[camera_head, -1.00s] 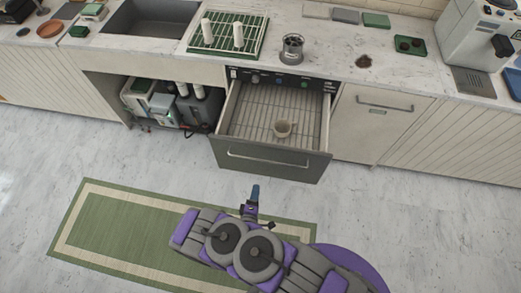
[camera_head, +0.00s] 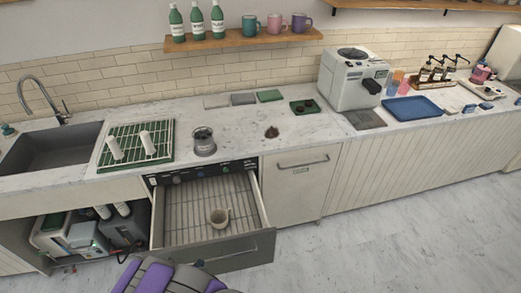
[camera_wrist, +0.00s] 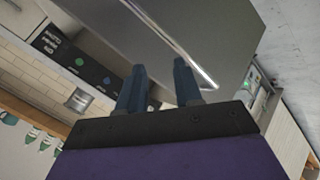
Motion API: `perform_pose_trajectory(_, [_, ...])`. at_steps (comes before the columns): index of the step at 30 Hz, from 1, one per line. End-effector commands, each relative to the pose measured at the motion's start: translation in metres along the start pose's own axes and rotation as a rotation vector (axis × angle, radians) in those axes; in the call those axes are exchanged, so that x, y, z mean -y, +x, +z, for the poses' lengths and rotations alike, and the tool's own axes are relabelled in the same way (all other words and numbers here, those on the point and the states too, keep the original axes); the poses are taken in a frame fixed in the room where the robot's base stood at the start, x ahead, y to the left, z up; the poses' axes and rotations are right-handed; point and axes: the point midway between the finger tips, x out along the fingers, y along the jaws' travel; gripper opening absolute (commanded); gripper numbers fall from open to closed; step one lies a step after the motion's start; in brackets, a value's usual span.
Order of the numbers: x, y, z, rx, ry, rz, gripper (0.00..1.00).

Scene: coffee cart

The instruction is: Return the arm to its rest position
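My gripper (camera_wrist: 158,85) shows in the wrist view with its two blue-grey fingers apart and nothing between them. Beyond the fingers is the grey front of the open drawer (camera_wrist: 215,35); I cannot tell the exact gap. In the head view my purple and grey arm is at the bottom edge, below the drawer, and the fingers are mostly hidden.
The counter (camera_head: 240,130) holds a metal pot (camera_head: 204,142), a green rack (camera_head: 165,155), a coffee machine (camera_head: 353,80) and a blue tray (camera_head: 412,108). A dark brown heap (camera_head: 272,132) lies on it. The floor (camera_head: 400,230) at the right is clear.

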Motion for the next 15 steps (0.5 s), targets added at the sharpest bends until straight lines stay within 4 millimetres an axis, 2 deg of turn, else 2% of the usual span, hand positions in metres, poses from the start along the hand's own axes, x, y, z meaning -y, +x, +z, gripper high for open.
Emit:
perform_pose_trajectory(1, [-0.013,0.000,-0.008,0.015,0.049,-0.027,0.34])
perform_pose_trajectory(9, [-0.070,-0.018,-0.035,0.100,0.268,-0.198,0.34])
perform_pose_trajectory(15, [-0.118,-0.044,-0.040,0.165,0.402,-0.309,0.34])
